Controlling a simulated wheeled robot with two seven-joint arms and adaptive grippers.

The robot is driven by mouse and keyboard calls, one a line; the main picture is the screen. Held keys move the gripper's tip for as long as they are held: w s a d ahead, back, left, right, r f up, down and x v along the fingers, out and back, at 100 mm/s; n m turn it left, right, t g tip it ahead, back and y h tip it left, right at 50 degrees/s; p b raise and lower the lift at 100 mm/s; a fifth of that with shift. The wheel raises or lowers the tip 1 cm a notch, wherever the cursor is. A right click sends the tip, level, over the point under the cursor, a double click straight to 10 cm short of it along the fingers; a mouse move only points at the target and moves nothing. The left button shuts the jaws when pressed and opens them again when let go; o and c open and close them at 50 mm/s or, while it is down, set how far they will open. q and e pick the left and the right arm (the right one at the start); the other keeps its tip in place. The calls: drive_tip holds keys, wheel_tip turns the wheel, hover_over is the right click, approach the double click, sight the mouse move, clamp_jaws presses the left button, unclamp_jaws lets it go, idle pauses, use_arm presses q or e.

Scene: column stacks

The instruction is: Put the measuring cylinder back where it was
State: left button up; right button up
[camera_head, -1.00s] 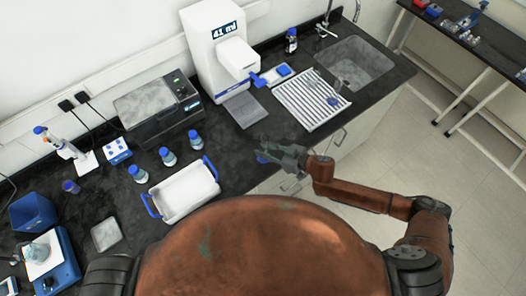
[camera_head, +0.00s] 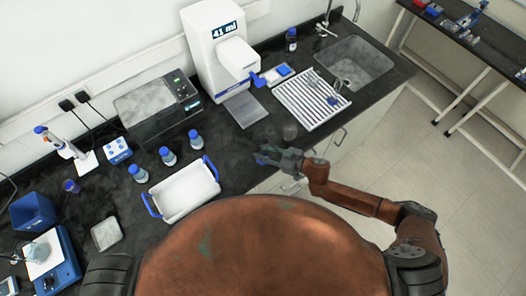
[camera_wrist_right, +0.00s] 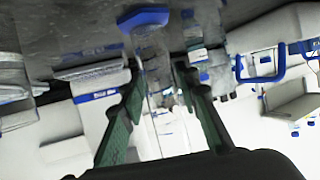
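The measuring cylinder is a clear tube with a blue base. In the right wrist view the picture is upside down, and its clear body (camera_wrist_right: 157,62) stands between my right gripper's fingers (camera_wrist_right: 158,68), base toward the counter. The fingers look closed on it, though contact is hard to see. In the head view my right gripper (camera_head: 277,157) is low over the counter's front edge, left of the drying rack, with a blue part of the cylinder (camera_head: 262,158) at its tips. My left gripper is out of view.
A white tray with blue handles (camera_head: 186,191) and several blue-capped bottles (camera_head: 167,156) stand to the left. A white dispenser (camera_head: 218,50) is behind. The ribbed drying rack (camera_head: 311,97) and sink (camera_head: 354,62) are right. A small clear glass shape (camera_head: 290,131) shows behind the gripper.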

drive_tip(key=shift+o, duration=1.3)
drive_tip(key=shift+r, duration=0.1)
drive_tip(key=shift+d+r, duration=0.1)
drive_tip(key=shift+r, duration=0.05)
drive_tip(key=b+v, duration=0.1)
drive_tip(key=v, duration=1)
drive_tip(key=shift+s+d+r, duration=0.2)
drive_tip(key=shift+d, duration=0.1)
